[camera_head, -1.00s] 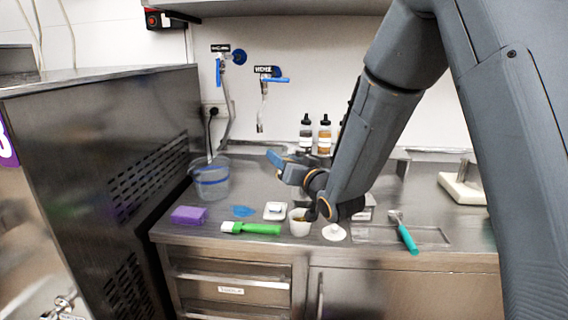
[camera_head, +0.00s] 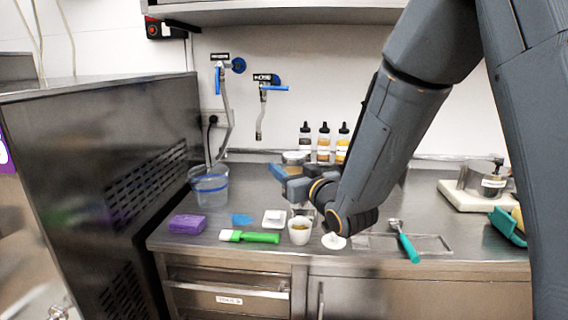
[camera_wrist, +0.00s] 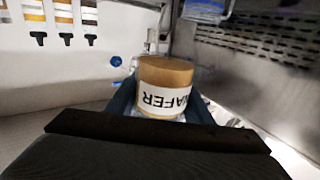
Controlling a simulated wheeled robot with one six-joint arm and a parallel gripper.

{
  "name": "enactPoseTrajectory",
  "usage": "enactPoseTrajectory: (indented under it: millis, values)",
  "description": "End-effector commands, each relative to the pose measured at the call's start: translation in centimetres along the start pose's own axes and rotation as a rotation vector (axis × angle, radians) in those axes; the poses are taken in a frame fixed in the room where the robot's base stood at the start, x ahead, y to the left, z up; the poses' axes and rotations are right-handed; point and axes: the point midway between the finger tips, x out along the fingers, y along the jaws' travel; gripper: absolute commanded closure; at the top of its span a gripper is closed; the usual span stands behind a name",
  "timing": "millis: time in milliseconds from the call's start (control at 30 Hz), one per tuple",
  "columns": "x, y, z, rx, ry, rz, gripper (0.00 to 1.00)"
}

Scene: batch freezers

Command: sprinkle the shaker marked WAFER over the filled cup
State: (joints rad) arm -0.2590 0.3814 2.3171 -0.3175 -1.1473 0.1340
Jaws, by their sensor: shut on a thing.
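My gripper (camera_head: 284,172) is shut on the shaker marked WAFER (camera_wrist: 163,88). In the wrist view the shaker has a tan top and a white label whose letters appear upside down. In the head view the shaker (camera_head: 293,157) shows just behind and above the gripper's fingers, held above the counter. The filled cup (camera_head: 299,236) is white with yellowish contents. It stands near the counter's front edge, below the gripper and apart from it. The cup is not in the wrist view.
On the counter are a purple sponge (camera_head: 187,224), a green-handled brush (camera_head: 250,237), a small white dish (camera_head: 274,219), a water container (camera_head: 210,187) and a teal-handled scoop (camera_head: 405,242). Several bottles (camera_head: 324,143) stand at the back wall. The freezer's vented side (camera_head: 150,170) bounds the left.

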Motion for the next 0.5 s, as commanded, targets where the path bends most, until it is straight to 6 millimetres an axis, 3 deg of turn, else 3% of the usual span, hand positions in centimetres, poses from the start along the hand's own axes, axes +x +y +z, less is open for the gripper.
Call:
enactPoseTrajectory:
  millis: [500]
  values:
    - [-7.0, -1.4, -0.1, 0.0, 0.0, 0.001, 0.77]
